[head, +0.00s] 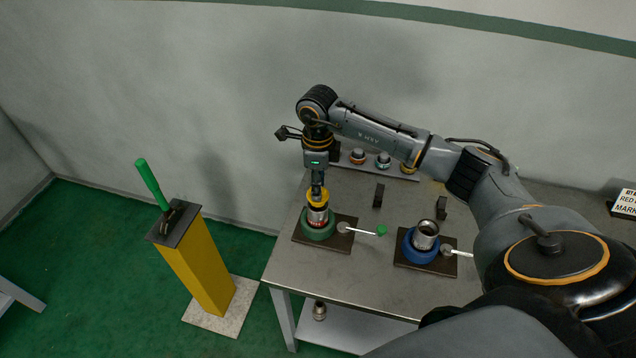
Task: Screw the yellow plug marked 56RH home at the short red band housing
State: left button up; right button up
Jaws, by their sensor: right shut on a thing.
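The yellow plug (318,196) sits at the top of the red band housing (317,217), upright and in line with it; how deep it sits cannot be told, and its mark is not readable. The housing stands in the green vise (318,231) on the left part of the table. My right gripper (317,186) points straight down from above and is shut on the yellow plug. Its fingertips are small and partly hidden in this view. My left gripper is not in view.
A blue vise (421,252) with an open metal housing (426,235) stands to the right on the table (350,275). Several plugs (384,161) sit on a rack at the back. A yellow post (200,268) with a green-handled lever (152,184) stands left.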

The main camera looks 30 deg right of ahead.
jog(key=shift+f+b, duration=0.7)
jog(key=shift+f, duration=0.2)
dwell(0.6)
jog(key=shift+f+b, duration=0.55)
jog(key=shift+b, duration=0.1)
jog(key=o, duration=1.2)
